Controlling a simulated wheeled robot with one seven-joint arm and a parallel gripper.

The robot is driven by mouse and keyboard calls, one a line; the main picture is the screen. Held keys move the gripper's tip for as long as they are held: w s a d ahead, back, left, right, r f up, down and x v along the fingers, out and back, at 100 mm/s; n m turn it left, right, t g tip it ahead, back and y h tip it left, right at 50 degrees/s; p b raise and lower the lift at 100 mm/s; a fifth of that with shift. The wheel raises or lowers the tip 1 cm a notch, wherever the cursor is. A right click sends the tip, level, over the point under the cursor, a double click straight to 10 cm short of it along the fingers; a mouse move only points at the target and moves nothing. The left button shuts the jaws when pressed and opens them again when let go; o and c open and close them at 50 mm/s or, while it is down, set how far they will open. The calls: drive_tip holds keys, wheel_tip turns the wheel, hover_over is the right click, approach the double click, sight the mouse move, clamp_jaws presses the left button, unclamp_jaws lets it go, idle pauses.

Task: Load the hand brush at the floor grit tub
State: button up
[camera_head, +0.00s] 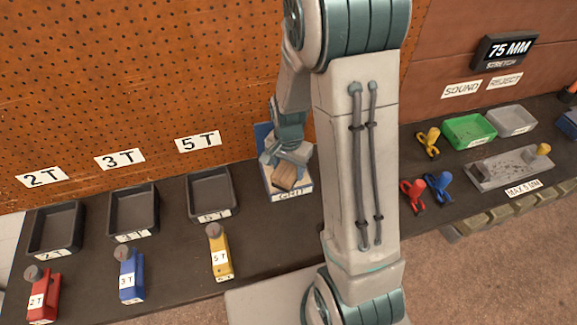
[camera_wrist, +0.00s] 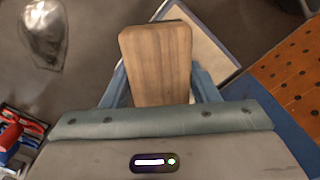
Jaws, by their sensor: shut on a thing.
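The hand brush shows a wooden back (camera_head: 285,178) in the head view, low over the grit tub. In the wrist view the wooden block (camera_wrist: 157,55) fills the space between the two blue fingers of my gripper (camera_wrist: 158,88). My gripper (camera_head: 286,158) is shut on it. The grit tub (camera_head: 290,194) stands on the bench against the pegboard, pale with a blue back and a "GRIT" label. Its pale edge shows behind the brush in the wrist view (camera_wrist: 212,40). The bristles and the tub's contents are hidden, so I cannot tell whether they touch.
Dark trays labelled 2T (camera_head: 55,230), 3T (camera_head: 133,212) and 5T (camera_head: 211,193) stand left, with red (camera_head: 43,297), blue (camera_head: 131,278) and yellow (camera_head: 220,255) tools before them. Right are green (camera_head: 469,131) and grey (camera_head: 513,121) trays, a grey plate (camera_head: 505,168) and clamps (camera_head: 413,194). My arm hides the middle.

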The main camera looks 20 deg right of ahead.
sight(289, 166)
drive_tip(key=shift+s+f+b, duration=0.1)
drive_tip(key=shift+f+b, duration=0.45)
idle(1.6)
drive_tip(key=shift+r, duration=0.1)
drive_tip(key=shift+r+p, duration=2.65)
drive_tip(key=shift+r, duration=0.85)
